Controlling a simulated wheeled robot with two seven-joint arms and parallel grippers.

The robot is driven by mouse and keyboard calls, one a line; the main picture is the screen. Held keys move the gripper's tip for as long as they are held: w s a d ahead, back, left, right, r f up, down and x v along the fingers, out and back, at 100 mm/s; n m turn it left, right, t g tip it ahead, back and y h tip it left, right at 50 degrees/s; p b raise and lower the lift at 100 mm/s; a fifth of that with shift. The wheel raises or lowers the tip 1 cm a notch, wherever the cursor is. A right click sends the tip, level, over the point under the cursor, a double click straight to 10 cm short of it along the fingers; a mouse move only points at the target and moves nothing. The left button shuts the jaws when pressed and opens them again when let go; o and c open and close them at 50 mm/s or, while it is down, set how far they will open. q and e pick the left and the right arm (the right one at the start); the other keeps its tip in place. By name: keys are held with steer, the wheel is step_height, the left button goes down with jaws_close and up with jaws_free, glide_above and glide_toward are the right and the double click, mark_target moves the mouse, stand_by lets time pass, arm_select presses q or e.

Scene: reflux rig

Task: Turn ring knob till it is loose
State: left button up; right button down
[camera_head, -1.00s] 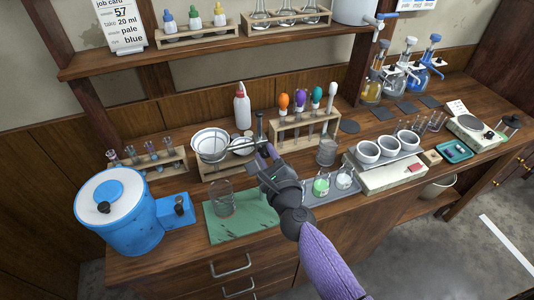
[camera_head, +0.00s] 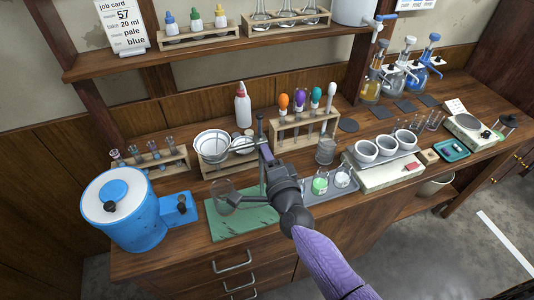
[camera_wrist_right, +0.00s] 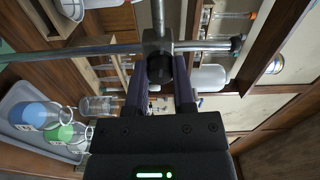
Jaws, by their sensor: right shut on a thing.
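The ring knob (camera_wrist_right: 160,70) is a dark round knob on the clamp block of a metal stand. In the right wrist view it sits between the two fingers of my right gripper (camera_wrist_right: 161,88), which is shut on it. A thin rod (camera_wrist_right: 158,15) leaves the clamp block, and the stand post (camera_wrist_right: 100,52) runs across the picture. In the head view my right gripper (camera_head: 266,156) is at the upper part of the stand post (camera_head: 261,128); its fingers and wrist hide the knob. My left gripper is not in view.
A clear glass vessel (camera_head: 224,194) is over the green mat (camera_head: 240,227), left of my arm. A white bowl (camera_head: 212,146) is left of the post. A pipette rack (camera_head: 303,131) stands behind right, and a grey tray (camera_head: 313,201) with bottles lies right.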

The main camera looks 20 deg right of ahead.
steer(key=n+p, duration=0.1)
steer(key=n, duration=0.4)
steer(key=shift+n, duration=0.4)
stand_by(0.4)
steer(key=shift+c, duration=2.2)
jaws_free()
steer(key=s+p, duration=0.1)
steer(key=s, duration=0.9)
steer(key=shift+d, duration=0.15)
